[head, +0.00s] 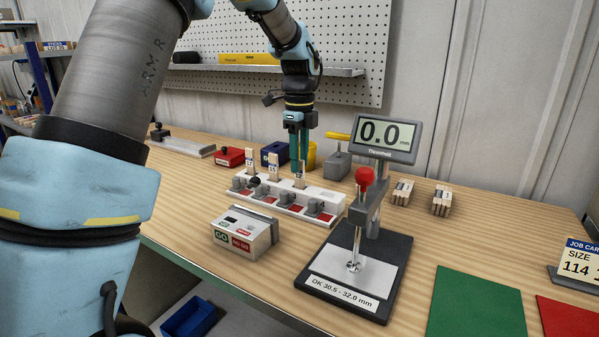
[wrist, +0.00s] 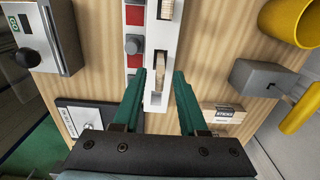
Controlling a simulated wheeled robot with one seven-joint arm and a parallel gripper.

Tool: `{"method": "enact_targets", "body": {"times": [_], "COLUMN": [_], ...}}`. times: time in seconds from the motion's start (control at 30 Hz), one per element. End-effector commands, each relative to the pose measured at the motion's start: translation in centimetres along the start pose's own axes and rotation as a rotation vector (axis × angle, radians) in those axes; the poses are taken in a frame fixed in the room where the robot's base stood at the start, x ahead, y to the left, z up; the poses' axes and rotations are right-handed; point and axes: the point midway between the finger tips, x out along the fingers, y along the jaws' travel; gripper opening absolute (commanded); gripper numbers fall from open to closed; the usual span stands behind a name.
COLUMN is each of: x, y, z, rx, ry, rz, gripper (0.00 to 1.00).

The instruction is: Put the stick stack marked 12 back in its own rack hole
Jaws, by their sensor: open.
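A white rack (head: 330,197) stands on the table, with red pads and grey clamps along its front. Stick stacks stand upright in it: a left one (head: 250,158), a middle one (head: 272,166) and a right one (head: 299,182). Their marks are too small to read, so I cannot tell which is 12. My gripper (head: 300,172) points down over the right stack, open, its fingers at either side. In the wrist view the open gripper (wrist: 161,74) has that stack (wrist: 162,64) between its fingertips, with no clear contact. An empty slot (wrist: 155,99) shows nearer the rack's end.
A gauge (head: 386,139) reading 0.0 stands front right of the rack. A GO box (head: 245,232) sits in front. Behind are a yellow cup (head: 309,155) and grey block (head: 337,162). Two bundles (head: 402,192) (head: 441,200) rest right. Green (head: 477,303) and red (head: 570,316) mats lie front right.

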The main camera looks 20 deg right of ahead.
Motion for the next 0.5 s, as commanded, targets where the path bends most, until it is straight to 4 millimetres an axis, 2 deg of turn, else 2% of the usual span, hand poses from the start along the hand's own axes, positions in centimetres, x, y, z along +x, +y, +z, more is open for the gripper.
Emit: {"method": "enact_targets", "body": {"times": [0.2, 0.33, 0.5], "x": [-4.7, -6.8, -8.3], "y": [-0.1, -0.1, -0.1], "z": [0.1, 0.1, 0.0], "rx": [0.0, 0.0, 0.001], "ry": [-0.001, -0.001, 0.0], "rz": [-0.005, -0.003, -0.001], "gripper": [0.42, 0.42, 0.42]}}
